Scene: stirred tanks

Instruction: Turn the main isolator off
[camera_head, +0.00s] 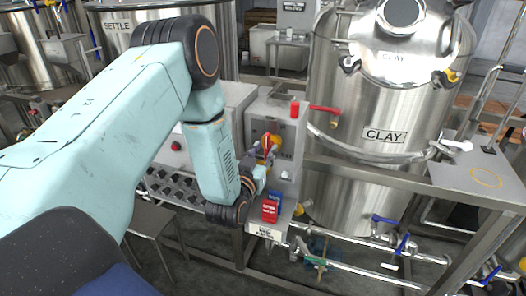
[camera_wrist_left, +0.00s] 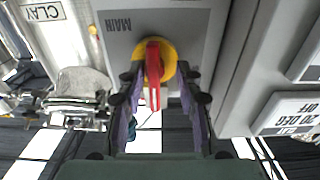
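The main isolator is a red handle on a round yellow disc (camera_head: 275,141), on the front of a grey panel box in the middle of the head view. In the left wrist view the red handle (camera_wrist_left: 153,75) stands upright in the picture, below an upside-down "MAIN" label. My left gripper (camera_head: 262,158) is in front of the isolator. In the left wrist view my left gripper (camera_wrist_left: 160,95) is open, with one purple-padded finger on each side of the handle and gaps visible between. My right gripper is not in view.
A steel tank labelled CLAY (camera_head: 385,135) stands right of the panel. A red lever (camera_head: 325,109) sticks out at the panel's upper right. Red and blue blocks (camera_head: 270,210) sit below the isolator. Another grey box with a label (camera_wrist_left: 285,115) is close beside my gripper.

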